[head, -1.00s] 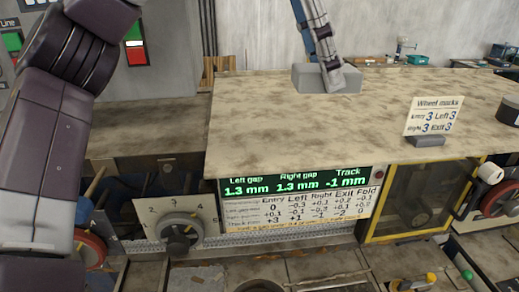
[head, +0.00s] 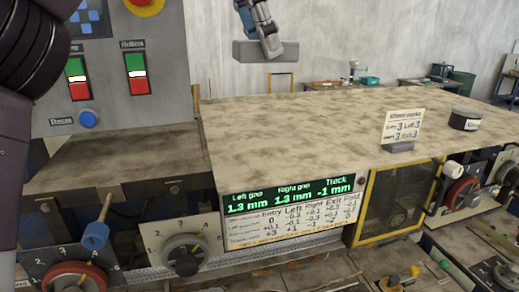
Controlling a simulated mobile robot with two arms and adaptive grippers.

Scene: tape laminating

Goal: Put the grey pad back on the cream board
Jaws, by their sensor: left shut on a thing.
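The grey pad (head: 246,52), a plain grey block, is at the top of the head view. My left gripper (head: 271,50) is shut on it and holds it from above. The pad shows against the pale wall, apart from the surface below. The broad mottled cream top (head: 290,130) fills the middle of the view and looks like the cream board. The pad appears above or beyond its far edge; the exact distance cannot be told. My right gripper is not in view.
A grey control panel (head: 150,35) with buttons rises at left. A green display (head: 290,196) and dials are in front.

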